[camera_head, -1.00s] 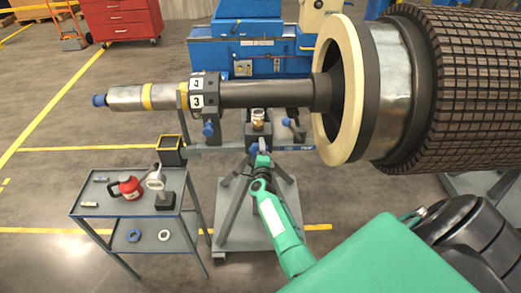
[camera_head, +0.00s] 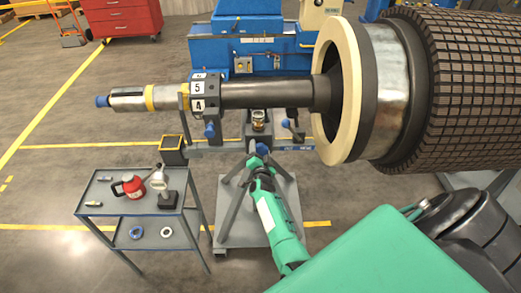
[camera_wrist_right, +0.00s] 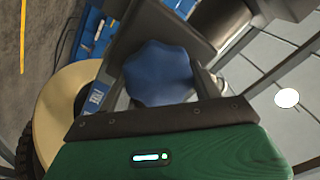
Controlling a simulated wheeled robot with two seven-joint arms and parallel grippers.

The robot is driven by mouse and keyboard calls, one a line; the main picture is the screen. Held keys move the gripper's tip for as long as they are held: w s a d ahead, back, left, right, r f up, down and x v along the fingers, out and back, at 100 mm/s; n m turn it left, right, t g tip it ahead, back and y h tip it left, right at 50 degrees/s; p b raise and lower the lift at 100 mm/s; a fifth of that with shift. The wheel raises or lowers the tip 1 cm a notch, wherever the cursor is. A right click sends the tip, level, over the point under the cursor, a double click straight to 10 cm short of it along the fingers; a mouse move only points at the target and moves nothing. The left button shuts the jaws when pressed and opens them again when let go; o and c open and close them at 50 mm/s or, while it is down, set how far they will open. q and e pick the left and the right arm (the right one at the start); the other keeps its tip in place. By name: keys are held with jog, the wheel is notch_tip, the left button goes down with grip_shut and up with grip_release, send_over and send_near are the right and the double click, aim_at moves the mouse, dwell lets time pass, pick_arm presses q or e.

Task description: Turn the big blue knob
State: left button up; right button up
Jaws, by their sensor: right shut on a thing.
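The big blue knob (camera_head: 262,149) sits low on the rotor stand, below the shaft. In the right wrist view the knob (camera_wrist_right: 158,72) is a lobed blue disc between my dark fingers. My right gripper (camera_head: 260,157) reaches up to it from below and is shut on it. The right gripper (camera_wrist_right: 160,80) hides the knob's lower edge in the wrist view. My left gripper is not in view.
The stand holds a metal shaft (camera_head: 265,94) joined to a large rotor (camera_head: 470,90) at right. A smaller blue knob (camera_head: 210,131) is on the stand. Floor at far left is clear.

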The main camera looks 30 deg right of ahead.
jog(key=shift+a+f+n, duration=0.1)
jog(key=shift+n, duration=1)
jog(key=o, duration=1)
